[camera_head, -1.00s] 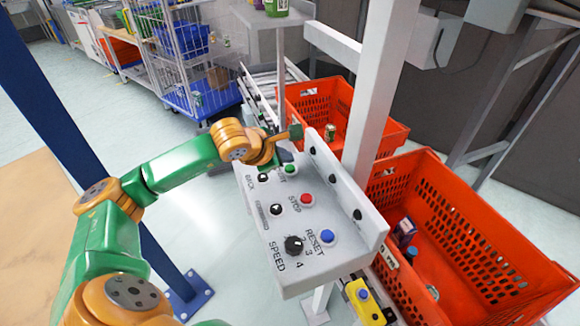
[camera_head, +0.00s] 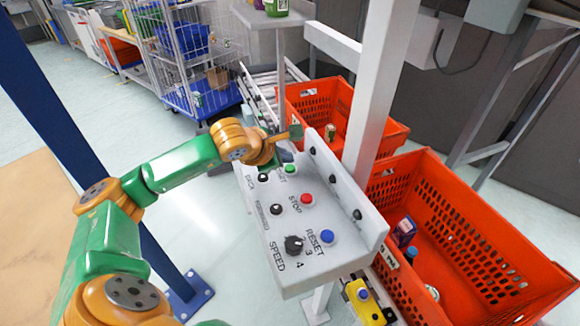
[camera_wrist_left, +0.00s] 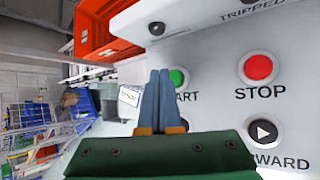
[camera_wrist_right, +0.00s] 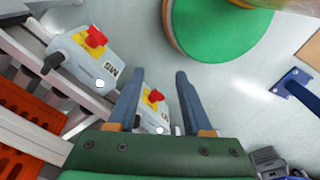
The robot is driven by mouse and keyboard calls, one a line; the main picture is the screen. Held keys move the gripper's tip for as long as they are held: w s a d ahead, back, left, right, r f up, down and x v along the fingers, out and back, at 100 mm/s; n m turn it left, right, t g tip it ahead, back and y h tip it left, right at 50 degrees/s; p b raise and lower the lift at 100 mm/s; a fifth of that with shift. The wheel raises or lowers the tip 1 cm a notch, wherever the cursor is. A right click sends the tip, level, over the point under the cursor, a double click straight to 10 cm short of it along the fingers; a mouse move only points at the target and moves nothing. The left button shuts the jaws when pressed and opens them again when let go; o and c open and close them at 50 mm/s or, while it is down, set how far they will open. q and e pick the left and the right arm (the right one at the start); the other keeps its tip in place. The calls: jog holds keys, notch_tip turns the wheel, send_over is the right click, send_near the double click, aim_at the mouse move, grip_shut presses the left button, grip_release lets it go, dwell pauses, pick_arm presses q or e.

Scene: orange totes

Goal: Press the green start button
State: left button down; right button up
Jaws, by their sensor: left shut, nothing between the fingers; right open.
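The green start button (camera_head: 290,168) is at the far end of the grey control panel (camera_head: 290,278), partly beside my left gripper. My left gripper (camera_head: 293,132) is shut and empty, above the far end of the panel. In the left wrist view, the closed fingertips (camera_wrist_left: 160,74) appear just left of the green button (camera_wrist_left: 179,77) and cover part of its START label. I cannot tell the height gap, and no contact is clear. My right gripper (camera_wrist_right: 160,78) is open and empty in the right wrist view, away from the panel.
A red stop button (camera_head: 307,199), a blue reset button (camera_head: 327,236) and a black speed knob (camera_head: 294,245) share the panel. A raised lip edges its right side. A grey post (camera_head: 378,95) and orange totes (camera_head: 470,215) stand to the right.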

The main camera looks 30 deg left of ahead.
aim_at(286, 170)
pick_arm(q)
jog(key=shift+f+b, duration=0.4)
jog(key=shift+b, duration=0.3)
jog(key=shift+f+b, duration=0.5)
jog(key=shift+b, duration=0.1)
dwell(0.6)
dwell(0.4)
jog(key=shift+r+p, duration=0.55)
jog(key=shift+r, duration=0.35)
notch_tip(286, 170, up, 5)
jog(key=p, duration=0.3)
jog(key=shift+r+p, duration=0.1)
jog(key=shift+p, duration=0.3)
